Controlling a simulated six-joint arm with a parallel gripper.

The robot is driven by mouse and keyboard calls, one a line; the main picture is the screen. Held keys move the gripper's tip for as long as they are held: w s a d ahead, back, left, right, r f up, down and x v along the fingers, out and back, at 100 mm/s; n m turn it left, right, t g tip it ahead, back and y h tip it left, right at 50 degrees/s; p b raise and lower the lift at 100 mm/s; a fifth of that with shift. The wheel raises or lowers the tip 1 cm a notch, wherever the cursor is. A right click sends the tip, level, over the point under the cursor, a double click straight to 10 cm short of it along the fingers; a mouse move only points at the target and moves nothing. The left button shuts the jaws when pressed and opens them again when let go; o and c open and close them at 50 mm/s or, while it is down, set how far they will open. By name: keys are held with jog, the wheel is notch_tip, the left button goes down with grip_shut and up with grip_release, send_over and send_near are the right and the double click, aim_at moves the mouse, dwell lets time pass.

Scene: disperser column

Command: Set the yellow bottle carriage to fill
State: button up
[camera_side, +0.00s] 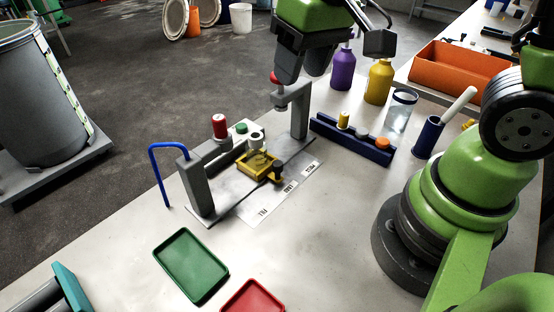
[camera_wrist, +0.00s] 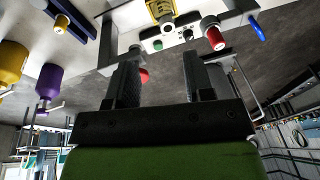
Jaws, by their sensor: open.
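The yellow bottle carriage (camera_side: 258,166) sits on the rail between the two grey posts of the column, with a dark knob (camera_side: 277,168) on its front side. It appears to be beside the middle of three printed labels (camera_side: 288,188); the one nearest the lower left reads FILL (camera_side: 263,212). The carriage also shows at the top of the wrist view (camera_wrist: 162,9). My gripper (camera_side: 299,78) is high above the back right post, away from the carriage. In the wrist view my gripper (camera_wrist: 163,72) has its fingers apart, with nothing held.
A blue rack (camera_side: 352,140), purple bottle (camera_side: 343,70) and yellow bottle (camera_side: 378,82) stand right.

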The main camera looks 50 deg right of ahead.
aim_at(278, 163)
jog(key=w+f, duration=0.1)
jog(key=f, duration=0.5)
jog(key=w+a+f+n+g, duration=0.1)
jog(key=f, duration=0.6)
jog(key=w+f+g, duration=0.1)
jog(key=f, duration=0.6)
jog(key=shift+w+a+n+h, duration=0.1)
jog(key=shift+a+n+h, duration=0.05)
jog(key=shift+n+h, duration=0.2)
jog(key=shift+r, duration=0.1)
